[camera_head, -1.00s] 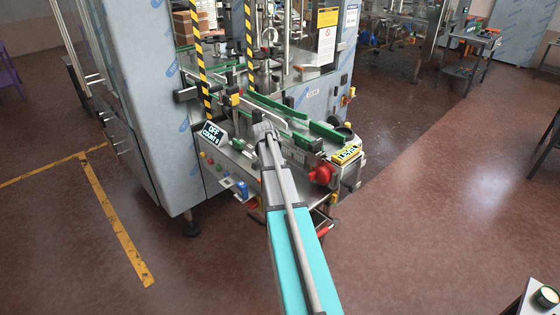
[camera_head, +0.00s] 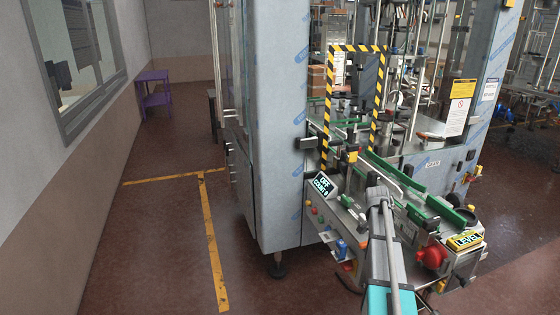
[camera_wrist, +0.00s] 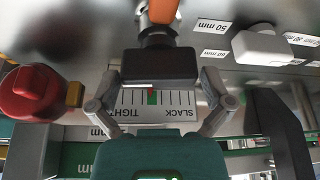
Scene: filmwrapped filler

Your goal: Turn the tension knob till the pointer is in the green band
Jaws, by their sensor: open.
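The tension scale (camera_wrist: 160,104) shows upside down in the wrist view, with TIGHT at the left and SLACK at the right. A green band (camera_wrist: 153,97) lies near its middle. A small red mark (camera_wrist: 150,88), perhaps the pointer, sits at or just beside the band; the block partly covers that edge. A black block (camera_wrist: 158,66) stands over the scale, with a black and orange knob-like part (camera_wrist: 160,12) beyond it. My gripper (camera_wrist: 160,74) is open, its fingers on either side of the block. I cannot tell whether they touch it. In the head view my gripper (camera_head: 378,194) is over the machine's front.
A red knob (camera_wrist: 30,92) is at the left and a white fitting (camera_wrist: 262,45) at the right of the wrist view. Floor at the left is clear.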

